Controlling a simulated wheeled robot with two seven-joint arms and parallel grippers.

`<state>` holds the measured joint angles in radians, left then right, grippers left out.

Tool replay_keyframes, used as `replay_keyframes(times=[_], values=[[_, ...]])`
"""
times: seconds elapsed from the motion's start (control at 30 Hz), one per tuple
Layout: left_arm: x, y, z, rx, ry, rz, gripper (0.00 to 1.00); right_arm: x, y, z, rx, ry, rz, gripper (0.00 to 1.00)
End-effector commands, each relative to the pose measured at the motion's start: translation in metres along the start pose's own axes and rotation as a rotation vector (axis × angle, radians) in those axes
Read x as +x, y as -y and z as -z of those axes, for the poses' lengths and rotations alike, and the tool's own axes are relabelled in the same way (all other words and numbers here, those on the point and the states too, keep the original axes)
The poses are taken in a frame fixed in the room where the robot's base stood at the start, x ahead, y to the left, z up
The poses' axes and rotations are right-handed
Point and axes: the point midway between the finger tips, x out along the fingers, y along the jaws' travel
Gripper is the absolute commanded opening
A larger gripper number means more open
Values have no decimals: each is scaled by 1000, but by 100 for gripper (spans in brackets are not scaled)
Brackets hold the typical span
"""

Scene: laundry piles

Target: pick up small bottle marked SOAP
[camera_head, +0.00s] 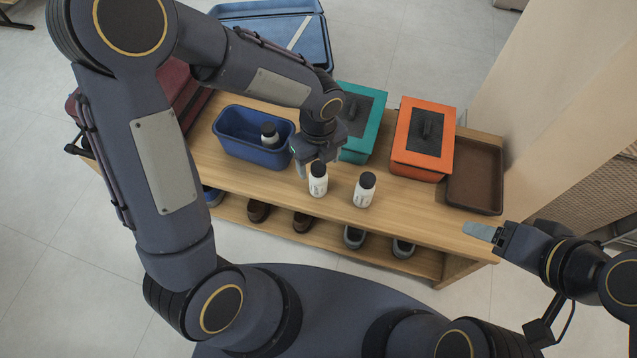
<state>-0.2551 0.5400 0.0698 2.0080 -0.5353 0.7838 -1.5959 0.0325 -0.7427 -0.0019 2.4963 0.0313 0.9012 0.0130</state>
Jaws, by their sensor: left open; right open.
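Several small white bottles with black caps are in view; the lettering on their labels is too small to read, so I cannot tell which says SOAP. One bottle (318,183) stands upright on the wooden bench (420,211), directly at my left gripper (317,171). That gripper is open, pointing down, with its fingers at the height of the bottle's cap; I cannot tell whether they touch it. A second bottle (364,192) stands upright just to the right. A third bottle (269,136) is inside the blue bin (240,150). My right gripper (478,231) is open and empty beyond the bench's front right corner.
A teal box (353,150), an orange box (446,160) with a dark lid panel, and a brown tray (475,178) line the bench's back and right. Shoes (354,237) sit on the lower shelf. A blue suitcase (312,45) lies behind. The bench front right of the bottles is clear.

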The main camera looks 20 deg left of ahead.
Motion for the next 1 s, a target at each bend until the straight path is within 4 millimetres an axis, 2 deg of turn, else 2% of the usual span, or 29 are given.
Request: replay_keyframes(times=[0.33,0.63,1.0], values=[[48,2,-4,-2,-1,-2,66,20,-9,-10,0,0,0,66],[51,2,-4,-4,0,0,64,20,-9,-10,0,0,0,66],[51,2,-4,-4,-1,0,16,20,-9,-10,0,0,0,66]])
